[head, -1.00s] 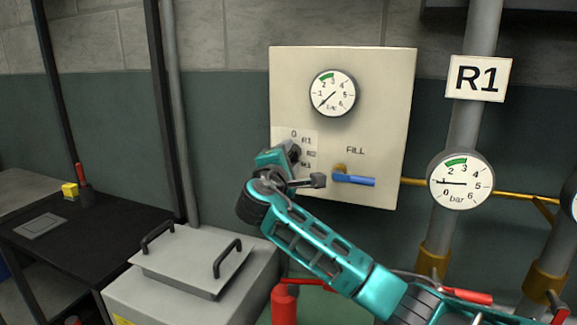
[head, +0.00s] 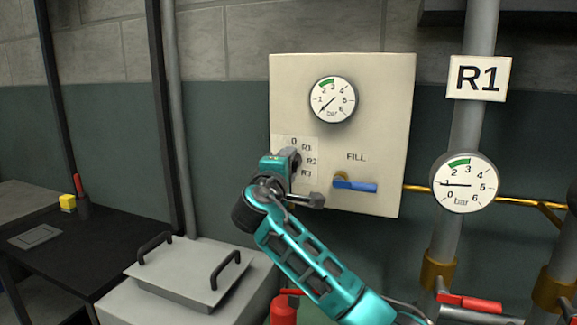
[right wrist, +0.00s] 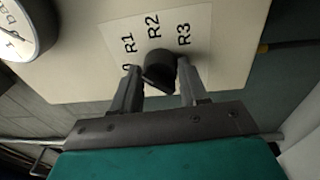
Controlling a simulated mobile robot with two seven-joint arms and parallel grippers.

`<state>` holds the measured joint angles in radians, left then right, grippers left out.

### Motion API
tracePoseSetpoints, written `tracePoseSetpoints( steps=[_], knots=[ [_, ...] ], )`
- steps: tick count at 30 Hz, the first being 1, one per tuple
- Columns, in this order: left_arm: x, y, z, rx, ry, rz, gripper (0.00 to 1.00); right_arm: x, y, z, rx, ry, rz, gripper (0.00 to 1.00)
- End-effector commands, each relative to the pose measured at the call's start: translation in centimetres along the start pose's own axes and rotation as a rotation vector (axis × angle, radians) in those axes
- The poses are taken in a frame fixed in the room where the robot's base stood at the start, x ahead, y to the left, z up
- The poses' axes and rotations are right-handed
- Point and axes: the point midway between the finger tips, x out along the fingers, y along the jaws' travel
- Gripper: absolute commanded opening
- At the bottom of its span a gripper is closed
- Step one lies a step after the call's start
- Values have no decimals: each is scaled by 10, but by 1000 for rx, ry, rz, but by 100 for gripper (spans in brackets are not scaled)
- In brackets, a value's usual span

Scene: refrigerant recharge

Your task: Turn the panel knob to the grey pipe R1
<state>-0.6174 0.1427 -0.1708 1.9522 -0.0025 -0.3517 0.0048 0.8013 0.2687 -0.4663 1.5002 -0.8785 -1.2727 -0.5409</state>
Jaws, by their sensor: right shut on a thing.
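The cream panel (head: 385,130) carries a dial with the labels 0, R1, R2 and R3 at its lower left. My right gripper (head: 291,160) is at this dial and covers most of the knob in the head view. In the right wrist view, the black knob (right wrist: 160,68) sits between the two fingers of my right gripper (right wrist: 160,82), which is shut on it. I cannot tell which label the knob points to. The grey pipe R1 (head: 468,125) stands right of the panel, with a white R1 sign (head: 478,78). My left gripper is not in view.
A panel gauge (head: 332,100) is above the dial, and a blue FILL lever (head: 355,186) is to its right. A pipe gauge (head: 464,183) sits on R1. A grey lidded box (head: 185,270) and a black table (head: 100,240) are at the left.

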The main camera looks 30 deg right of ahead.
Motion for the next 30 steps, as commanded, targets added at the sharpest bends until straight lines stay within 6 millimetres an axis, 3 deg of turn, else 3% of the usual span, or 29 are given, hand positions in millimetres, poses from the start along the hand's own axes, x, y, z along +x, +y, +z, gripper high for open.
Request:
tracePoseSetpoints(
  steps=[2,3,9,20,30],
  knots=[
    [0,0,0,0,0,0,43,-2,-6,-2,-7,3,-10,13],
    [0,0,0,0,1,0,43,-2,-6,-2,-7,3,-10,47],
    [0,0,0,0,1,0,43,-1,-4,-1,-5,2,-7,66],
    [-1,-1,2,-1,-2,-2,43,-8,-2,-1,-2,2,-3,67],
    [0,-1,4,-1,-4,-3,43,-77,-3,-2,0,6,-6,67]
  ],
)
